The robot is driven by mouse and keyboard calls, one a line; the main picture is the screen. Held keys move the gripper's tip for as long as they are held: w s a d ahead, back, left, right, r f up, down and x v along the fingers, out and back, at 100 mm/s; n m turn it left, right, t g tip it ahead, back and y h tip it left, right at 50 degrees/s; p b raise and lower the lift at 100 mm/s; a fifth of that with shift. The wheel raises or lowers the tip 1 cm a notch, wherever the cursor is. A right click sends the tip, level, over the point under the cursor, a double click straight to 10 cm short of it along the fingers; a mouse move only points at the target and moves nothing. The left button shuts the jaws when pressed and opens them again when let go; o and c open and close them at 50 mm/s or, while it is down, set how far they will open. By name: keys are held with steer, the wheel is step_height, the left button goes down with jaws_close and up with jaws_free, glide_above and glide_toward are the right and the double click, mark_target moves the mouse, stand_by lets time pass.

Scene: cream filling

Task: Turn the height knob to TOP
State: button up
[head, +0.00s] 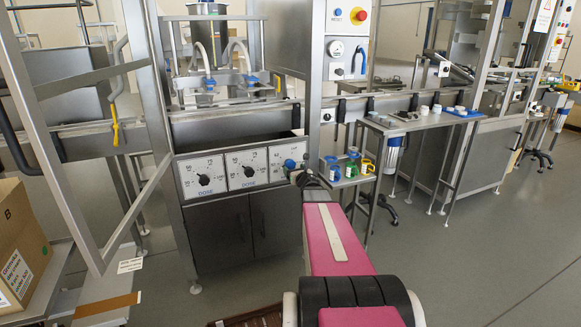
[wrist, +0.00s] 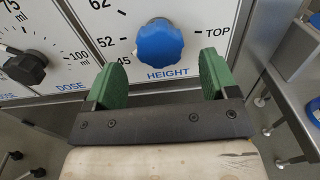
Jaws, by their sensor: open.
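The blue height knob (wrist: 159,45) sits on a white dial panel marked 45, 52, 62 and TOP, above the word HEIGHT, in the wrist view. I cannot make out a pointer on the knob. It also shows in the head view (head: 289,164), small, just above the end of my arm. My gripper (wrist: 163,75) is open in the wrist view. Its two green fingers stand on either side of the knob, lower in the picture, with gaps on both sides. In the head view the gripper is mostly hidden by my own arm.
A black dose knob (wrist: 27,67) is on the panel left of the height knob; another dose knob (head: 204,180) is farther left. A small side table (head: 345,182) with colored containers stands just right of the panel. Grey floor is open at the right.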

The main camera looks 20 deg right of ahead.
mark_target(291, 166)
steer(key=w, duration=0.5)
steer(key=shift+a, duration=0.1)
steer(key=shift+s, duration=0.1)
steer(key=c, duration=0.9)
